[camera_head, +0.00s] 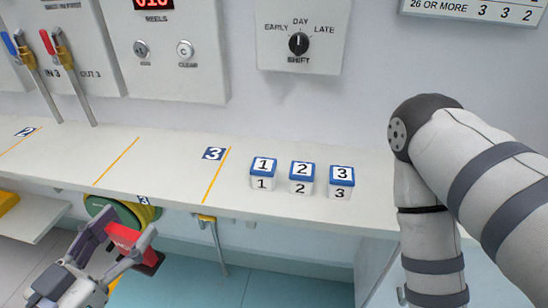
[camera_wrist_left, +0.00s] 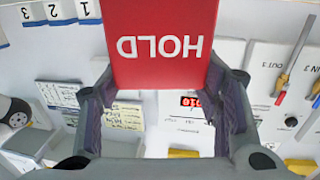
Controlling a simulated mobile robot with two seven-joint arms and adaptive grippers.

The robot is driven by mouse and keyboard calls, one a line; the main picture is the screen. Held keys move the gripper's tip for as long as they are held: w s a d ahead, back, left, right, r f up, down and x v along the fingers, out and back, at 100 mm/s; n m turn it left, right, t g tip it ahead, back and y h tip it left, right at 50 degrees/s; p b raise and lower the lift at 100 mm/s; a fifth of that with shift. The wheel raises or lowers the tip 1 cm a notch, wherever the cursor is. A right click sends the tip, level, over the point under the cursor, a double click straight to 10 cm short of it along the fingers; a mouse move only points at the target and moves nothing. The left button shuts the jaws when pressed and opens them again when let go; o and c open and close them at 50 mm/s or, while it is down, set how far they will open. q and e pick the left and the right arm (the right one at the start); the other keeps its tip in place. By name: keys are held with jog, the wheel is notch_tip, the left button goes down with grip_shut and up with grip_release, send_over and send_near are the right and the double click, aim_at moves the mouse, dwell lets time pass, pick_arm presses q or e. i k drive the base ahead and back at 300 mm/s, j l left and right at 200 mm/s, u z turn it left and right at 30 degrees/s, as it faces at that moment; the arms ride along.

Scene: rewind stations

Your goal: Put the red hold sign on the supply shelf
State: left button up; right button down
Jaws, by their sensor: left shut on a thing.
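The red hold sign (camera_head: 126,236) is in my left gripper (camera_head: 118,246) at the lower left of the head view, in front of and below the edge of a long white shelf (camera_head: 330,212). In the left wrist view the sign (camera_wrist_left: 165,35) shows large, with the white word HOLD upside down. The fingers of my left gripper (camera_wrist_left: 160,88) are on either side of it, shut on it. My right arm stands at the right of the head view; its gripper is out of the picture. I cannot tell which surface is the supply shelf.
Three blue-topped white cubes (camera_head: 301,178), numbered 1 to 3, stand on the long shelf. Yellow lines (camera_head: 217,176) and number labels mark its left part. A green and yellow reel (camera_head: 133,212) is just behind my left gripper. Control panels (camera_head: 165,50) hang above.

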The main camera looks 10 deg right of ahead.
aim_at(381, 196)
jog(key=k+l, duration=0.1)
jog(key=l, duration=0.35)
jog(key=k+l, duration=0.1)
jog(key=l, duration=0.35)
jog(key=k+l, duration=0.15)
jog(key=l, duration=0.3)
